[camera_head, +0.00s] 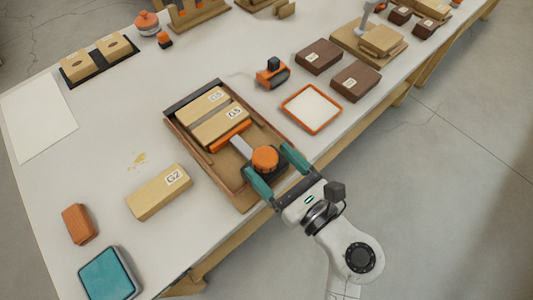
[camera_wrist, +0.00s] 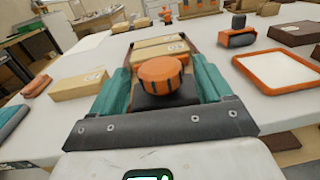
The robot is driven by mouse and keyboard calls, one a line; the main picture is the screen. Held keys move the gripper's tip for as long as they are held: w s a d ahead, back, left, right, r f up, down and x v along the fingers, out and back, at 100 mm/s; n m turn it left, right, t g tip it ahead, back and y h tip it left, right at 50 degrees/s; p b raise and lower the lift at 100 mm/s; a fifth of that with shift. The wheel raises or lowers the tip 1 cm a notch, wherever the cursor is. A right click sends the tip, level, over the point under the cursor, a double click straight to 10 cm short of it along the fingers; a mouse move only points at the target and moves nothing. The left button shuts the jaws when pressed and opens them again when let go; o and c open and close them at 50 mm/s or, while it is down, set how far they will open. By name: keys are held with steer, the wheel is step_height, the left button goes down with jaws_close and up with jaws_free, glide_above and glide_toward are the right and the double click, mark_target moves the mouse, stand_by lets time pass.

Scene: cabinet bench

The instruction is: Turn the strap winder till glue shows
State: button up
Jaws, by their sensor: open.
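The strap winder is an orange ribbed knob (camera_head: 265,158) on a dark base at the near end of a brown wooden tray (camera_head: 242,201). A grey bar runs from it to an orange pusher (camera_head: 230,135) that lies against two tan blocks (camera_head: 222,127) in the tray. My gripper (camera_head: 268,170) is open, with one teal finger on each side of the knob. In the wrist view the knob (camera_wrist: 161,76) stands between the fingers, with a visible gap on each side. I see no glue at the block joint in these views.
A tan block marked G2 (camera_head: 160,191) lies left of the tray. An orange block (camera_head: 79,224) and a teal pad (camera_head: 108,273) are at the near left. An orange-rimmed white tray (camera_head: 312,109), an orange-and-black tool (camera_head: 272,73) and dark brown blocks (camera_head: 319,57) lie to the right.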

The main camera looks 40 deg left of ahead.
steer(key=shift+w+a, duration=0.15)
steer(key=shift+a, duration=1.1)
steer(key=shift+c, duration=0.3)
steer(key=c, duration=0.9)
